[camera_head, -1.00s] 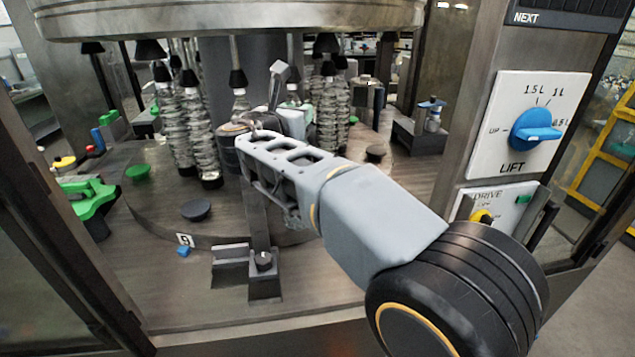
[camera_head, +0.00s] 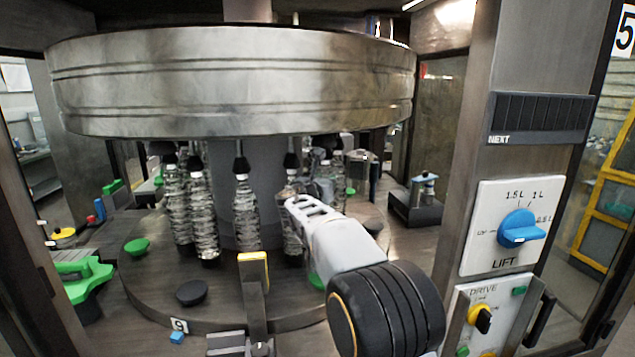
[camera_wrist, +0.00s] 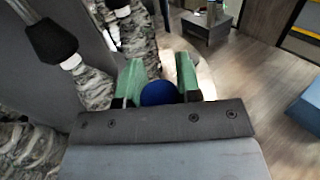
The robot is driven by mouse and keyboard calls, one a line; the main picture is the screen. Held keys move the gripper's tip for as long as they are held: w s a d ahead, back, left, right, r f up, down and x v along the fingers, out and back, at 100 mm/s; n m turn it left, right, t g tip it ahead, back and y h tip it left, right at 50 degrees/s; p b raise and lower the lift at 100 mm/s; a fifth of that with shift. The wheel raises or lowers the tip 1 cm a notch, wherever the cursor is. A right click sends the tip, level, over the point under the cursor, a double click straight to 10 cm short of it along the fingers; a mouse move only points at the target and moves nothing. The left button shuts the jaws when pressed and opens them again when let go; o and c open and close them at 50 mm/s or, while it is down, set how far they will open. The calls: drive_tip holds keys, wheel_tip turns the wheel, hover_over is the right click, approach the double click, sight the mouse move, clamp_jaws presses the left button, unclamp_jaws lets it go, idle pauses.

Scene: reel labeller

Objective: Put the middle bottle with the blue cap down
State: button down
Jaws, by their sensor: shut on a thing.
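The blue cap (camera_wrist: 158,93) of a bottle shows between the two green fingers of my gripper (camera_wrist: 160,82) in the wrist view. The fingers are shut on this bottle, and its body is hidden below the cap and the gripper. In the head view my gripper (camera_head: 310,203) reaches in under the big metal drum, at the right of the hanging bottles. Its fingertips are hard to make out there. A clear bottle (camera_head: 291,238) shows just left of my gripper; I cannot tell whether it is the held one.
Clear bottles (camera_head: 203,215) and another bottle (camera_head: 245,215) stand under black cones below the drum (camera_head: 230,85). A post with a yellow top (camera_head: 253,272) stands in front. A dark disc (camera_head: 191,292) lies on the round table. The LIFT panel (camera_head: 512,228) is at the right.

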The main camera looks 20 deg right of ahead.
drive_tip(key=shift+w+d+r, duration=0.15)
drive_tip(key=shift+w+d, duration=0.1)
drive_tip(key=shift+d, duration=0.1)
drive_tip(key=shift+f+p, duration=0.4)
drive_tip(key=shift+f, duration=1.45)
drive_tip(key=c, duration=1.3)
unclamp_jaws()
drive_tip(key=shift+f, duration=0.25)
drive_tip(key=o, duration=0.5)
drive_tip(key=shift+r, duration=0.15)
